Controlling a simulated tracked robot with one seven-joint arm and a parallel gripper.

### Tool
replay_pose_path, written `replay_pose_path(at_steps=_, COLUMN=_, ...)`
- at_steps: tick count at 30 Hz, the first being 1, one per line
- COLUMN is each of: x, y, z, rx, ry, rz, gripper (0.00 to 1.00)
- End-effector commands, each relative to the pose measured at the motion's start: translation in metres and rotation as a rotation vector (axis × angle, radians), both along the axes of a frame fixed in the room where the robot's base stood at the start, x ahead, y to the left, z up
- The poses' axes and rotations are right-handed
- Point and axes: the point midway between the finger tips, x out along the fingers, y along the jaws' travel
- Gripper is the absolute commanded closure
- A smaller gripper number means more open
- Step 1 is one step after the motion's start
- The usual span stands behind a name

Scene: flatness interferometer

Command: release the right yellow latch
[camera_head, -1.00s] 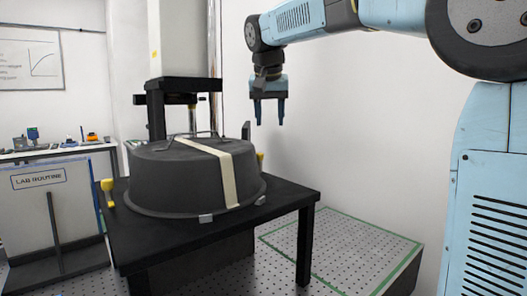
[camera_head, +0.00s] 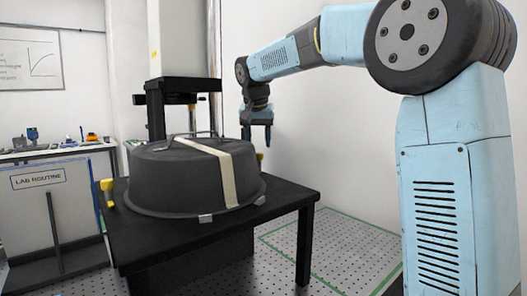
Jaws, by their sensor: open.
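The right yellow latch (camera_head: 260,158) shows as a small yellow piece at the right edge of a dark round cover (camera_head: 170,185), partly hidden by it. A left yellow latch (camera_head: 107,189) stands upright at the cover's left side. My gripper (camera_head: 257,141) points down, open and empty, with two fingers apart. In the picture its fingertips are just above the right latch. How far apart they are in depth, and whether they touch, I cannot tell.
The cover has a cream strap (camera_head: 226,180) and a thin handle on top. It sits on a black table (camera_head: 270,215). A tall white column on a black mount (camera_head: 183,85) rises behind it. A perforated floor plate with green lines (camera_head: 335,245) lies at right.

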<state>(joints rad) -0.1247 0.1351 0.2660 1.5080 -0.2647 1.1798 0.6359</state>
Motion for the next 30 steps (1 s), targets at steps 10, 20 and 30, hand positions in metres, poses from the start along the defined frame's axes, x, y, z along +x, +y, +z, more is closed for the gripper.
replay_pose_path(at_steps=10, x=0.014, y=-0.003, z=-0.036, rx=-0.001, ry=0.001, rz=0.001, gripper=0.50)
replay_pose_path(at_steps=20, x=0.016, y=-0.004, z=-0.040, rx=-0.001, ry=-0.001, rz=0.000, gripper=0.50)
replay_pose_path(at_steps=30, x=0.016, y=-0.004, z=-0.039, rx=-0.001, ry=-0.001, rz=0.000, gripper=0.78)
